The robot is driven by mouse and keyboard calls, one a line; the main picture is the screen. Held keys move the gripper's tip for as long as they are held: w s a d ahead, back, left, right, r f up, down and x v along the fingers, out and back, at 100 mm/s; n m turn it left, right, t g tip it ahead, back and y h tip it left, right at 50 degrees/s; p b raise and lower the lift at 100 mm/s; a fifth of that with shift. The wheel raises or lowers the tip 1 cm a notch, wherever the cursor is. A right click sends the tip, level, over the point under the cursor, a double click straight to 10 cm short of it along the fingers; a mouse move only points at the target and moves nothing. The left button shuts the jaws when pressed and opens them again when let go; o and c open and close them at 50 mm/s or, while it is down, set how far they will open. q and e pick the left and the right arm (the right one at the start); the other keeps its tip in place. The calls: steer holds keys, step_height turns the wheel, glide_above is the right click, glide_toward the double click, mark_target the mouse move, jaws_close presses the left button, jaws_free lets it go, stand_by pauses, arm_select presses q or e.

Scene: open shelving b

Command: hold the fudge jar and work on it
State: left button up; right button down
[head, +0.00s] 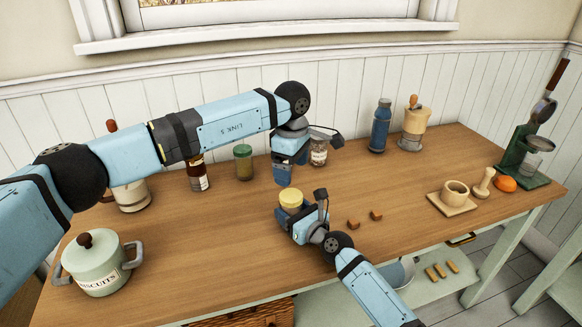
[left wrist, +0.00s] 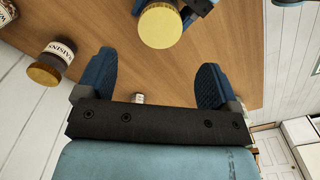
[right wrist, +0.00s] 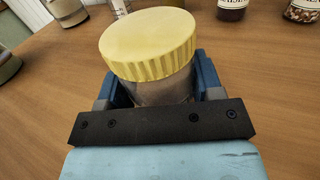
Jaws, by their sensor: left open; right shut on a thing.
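The fudge jar (head: 291,198) has a ridged yellow lid and is held over the middle of the table. My right gripper (head: 293,212) is shut around its body, below the lid. In the right wrist view the lid (right wrist: 148,43) is on the jar and the body shows between the fingers; its label is hidden. My left gripper (head: 283,174) is open and empty, just above and behind the jar, apart from it. In the left wrist view the lid (left wrist: 158,25) lies beyond the open fingers (left wrist: 154,82).
A green-lidded jar (head: 244,162), a dark jar (head: 198,174) and another jar (head: 318,152) stand behind. Two brown cubes (head: 354,223) lie right of my right gripper. A biscuits pot (head: 97,264) stands front left, a blue bottle (head: 380,126) at the back, a mortar (head: 455,192) at right.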

mark_target(291, 195)
arm_select(q)
steer(key=m, duration=0.9)
steer(key=shift+f, duration=4.05)
steer(key=shift+c, duration=0.2)
